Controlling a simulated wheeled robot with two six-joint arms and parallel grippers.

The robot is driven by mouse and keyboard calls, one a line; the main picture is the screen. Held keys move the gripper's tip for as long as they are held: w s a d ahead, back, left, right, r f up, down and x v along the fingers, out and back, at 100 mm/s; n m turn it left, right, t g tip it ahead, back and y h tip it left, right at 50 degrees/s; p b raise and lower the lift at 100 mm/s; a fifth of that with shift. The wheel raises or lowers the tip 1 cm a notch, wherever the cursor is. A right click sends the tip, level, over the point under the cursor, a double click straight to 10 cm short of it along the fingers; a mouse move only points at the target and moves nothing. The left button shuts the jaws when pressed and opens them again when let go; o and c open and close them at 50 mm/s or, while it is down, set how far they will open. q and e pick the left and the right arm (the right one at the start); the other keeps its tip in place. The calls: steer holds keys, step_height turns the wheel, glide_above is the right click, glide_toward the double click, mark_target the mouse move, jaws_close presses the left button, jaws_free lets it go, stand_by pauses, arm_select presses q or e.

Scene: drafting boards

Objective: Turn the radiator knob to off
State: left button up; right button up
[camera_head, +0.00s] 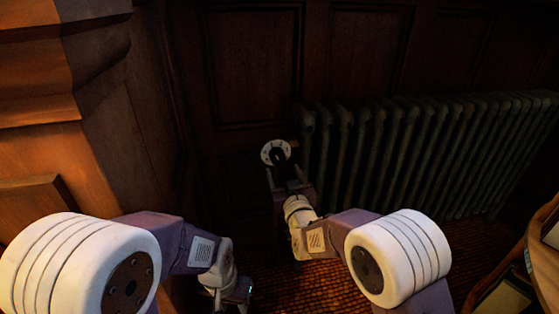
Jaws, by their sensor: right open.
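The radiator knob (275,151) has a pale round dial with a dark handle in front, at the left end of the radiator (420,150). My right gripper (284,172) is open, with its fingers spread just below and in front of the dial. I cannot tell whether a finger touches the knob, nor read its setting. My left gripper (237,293) is low at the bottom edge, away from the knob, and its fingers are not clear.
Dark wood panelling (250,65) stands behind the knob and radiator. A wooden pillar or cabinet (40,130) is at the left. A patterned carpet (300,285) covers the floor.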

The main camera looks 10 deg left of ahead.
mark_target(279, 161)
steer(key=w+p, duration=0.1)
steer(key=w+a+p, duration=0.1)
steer(key=w+r, duration=0.1)
steer(key=shift+a+p, duration=0.15)
steer(key=shift+p, duration=0.25)
steer(key=shift+w+a+f+b, duration=0.2)
steer(key=shift+w+f+b, duration=0.35)
steer(key=shift+w+f, duration=0.05)
steer(key=shift+w+a, duration=0.25)
steer(key=shift+w, duration=0.4)
arm_select(q)
step_height(279, 161, up, 3)
steer(key=shift+f, duration=0.1)
arm_select(e)
steer(key=shift+r, duration=0.1)
steer(key=c, duration=1.4)
